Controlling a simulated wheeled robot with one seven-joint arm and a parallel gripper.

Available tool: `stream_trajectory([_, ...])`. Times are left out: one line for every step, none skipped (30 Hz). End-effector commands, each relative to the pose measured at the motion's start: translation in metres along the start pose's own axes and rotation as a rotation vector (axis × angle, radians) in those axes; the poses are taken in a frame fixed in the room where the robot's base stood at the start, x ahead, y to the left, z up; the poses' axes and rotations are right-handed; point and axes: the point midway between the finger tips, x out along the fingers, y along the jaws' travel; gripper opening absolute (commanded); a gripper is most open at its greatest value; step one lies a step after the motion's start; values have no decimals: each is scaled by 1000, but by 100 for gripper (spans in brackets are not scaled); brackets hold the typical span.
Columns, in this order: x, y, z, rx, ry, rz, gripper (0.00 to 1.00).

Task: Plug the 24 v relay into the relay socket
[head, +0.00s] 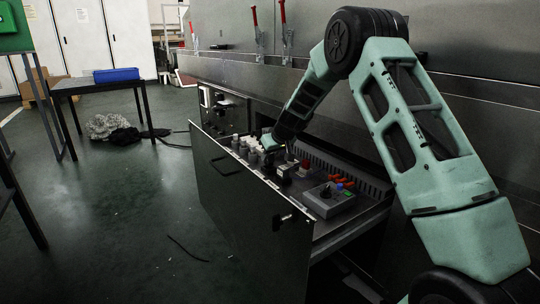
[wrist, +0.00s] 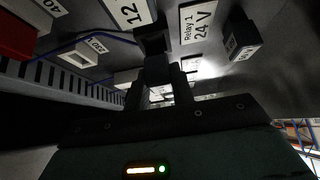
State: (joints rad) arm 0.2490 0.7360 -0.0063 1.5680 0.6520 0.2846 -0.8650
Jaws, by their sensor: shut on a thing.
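In the wrist view my gripper (wrist: 158,80) is shut on a small dark block (wrist: 157,69), taken to be the relay; no marking on it is readable. Just beyond it is a black block (wrist: 152,39), which looks like the relay socket, beside a white plate reading "Relay 1 24 V" (wrist: 197,21). The held block lines up with it, but I cannot tell whether they touch or are joined. In the head view my gripper (head: 272,145) is low over the open drawer's panel, and the relay and socket cannot be made out there.
Another black block with a white label (wrist: 242,38) stands to the right, and a red box (wrist: 17,36) to the left. A blue wire runs past the "12" plate (wrist: 129,11). The open drawer (head: 238,200) also holds a grey control box (head: 327,201) and several white-grey parts.

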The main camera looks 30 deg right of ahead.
Motion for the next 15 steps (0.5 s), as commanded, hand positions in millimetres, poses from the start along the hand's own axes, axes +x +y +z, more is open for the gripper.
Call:
stream_trajectory([2,0,1,0,0,0,0])
stream_trajectory([2,0,2,0,0,0,0])
stream_trajectory([3,0,2,0,0,0,0])
stream_trajectory([4,0,3,1,0,0,0])
stream_trajectory([4,0,3,1,0,0,0])
stream_trajectory([5,0,4,1,0,0,0])
stream_trajectory([6,0,4,1,0,0,0])
stream_trajectory([6,0,5,1,0,0,0])
stream_trajectory([7,0,5,1,0,0,0])
stream_trajectory([8,0,6,1,0,0,0])
stream_trajectory([8,0,6,1,0,0,0])
stream_trajectory([9,0,7,1,0,0,0])
stream_trajectory([10,0,7,1,0,1,0])
stream_trajectory([10,0,8,1,0,1,0])
stream_trajectory([11,0,8,1,0,1,0])
